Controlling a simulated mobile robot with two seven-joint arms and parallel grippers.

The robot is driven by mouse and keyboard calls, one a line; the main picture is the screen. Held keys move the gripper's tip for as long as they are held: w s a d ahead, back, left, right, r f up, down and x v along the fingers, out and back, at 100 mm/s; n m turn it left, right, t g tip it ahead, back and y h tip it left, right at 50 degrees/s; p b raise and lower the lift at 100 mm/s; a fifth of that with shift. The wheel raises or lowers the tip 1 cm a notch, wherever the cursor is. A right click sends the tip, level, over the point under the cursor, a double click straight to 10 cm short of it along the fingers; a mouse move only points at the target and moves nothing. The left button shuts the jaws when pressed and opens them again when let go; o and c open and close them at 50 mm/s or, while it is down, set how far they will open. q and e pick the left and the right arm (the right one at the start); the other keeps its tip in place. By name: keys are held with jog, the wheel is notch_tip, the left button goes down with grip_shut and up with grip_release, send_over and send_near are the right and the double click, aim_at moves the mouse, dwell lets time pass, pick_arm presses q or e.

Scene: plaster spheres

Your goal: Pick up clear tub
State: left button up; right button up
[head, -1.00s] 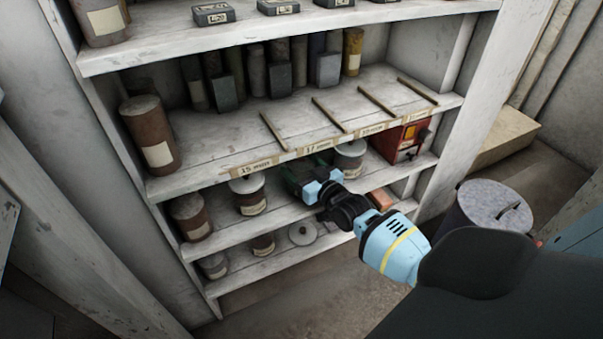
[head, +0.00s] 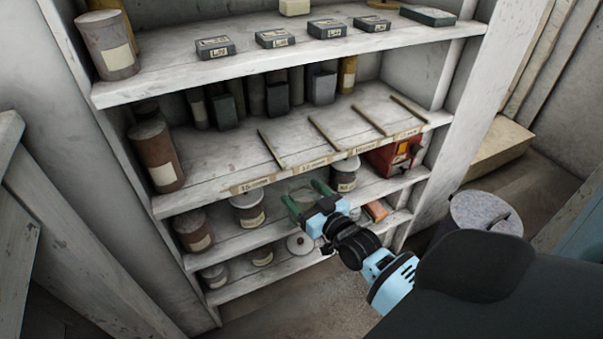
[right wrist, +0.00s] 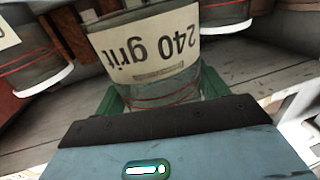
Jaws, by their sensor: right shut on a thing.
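The clear tub (right wrist: 150,55) has a cream label reading "240 grit", upside down in the right wrist view, and reddish lines on its see-through wall. In the right wrist view the green fingers (right wrist: 158,98) flank the tub's lower part. I cannot tell whether the tub touches the shelf. My left gripper is not in view.
Lidded tubs stand to the left (head: 247,211) and right (head: 346,174) of the held one. The shelf above (head: 215,180) overhangs close to my gripper. A red box (head: 392,157) stands farther right, and a grey lidded bin (head: 482,215) is beside my arm.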

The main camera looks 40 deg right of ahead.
aim_at(301, 207)
jog(key=s+a, duration=0.1)
jog(key=s, duration=0.1)
jog(key=s+a, duration=0.1)
jog(key=s, duration=0.1)
jog(key=s+a+p, duration=0.1)
jog(key=s, duration=0.1)
jog(key=shift+a+r, duration=0.2)
jog(key=shift+r, duration=0.1)
jog(key=s+a+r, duration=0.3)
jog(key=a+r, duration=0.2)
jog(key=r, duration=0.2)
jog(key=s+a+r, duration=0.3)
jog(key=a+r, duration=0.3)
jog(key=r, duration=0.2)
jog(key=shift+y, duration=0.3)
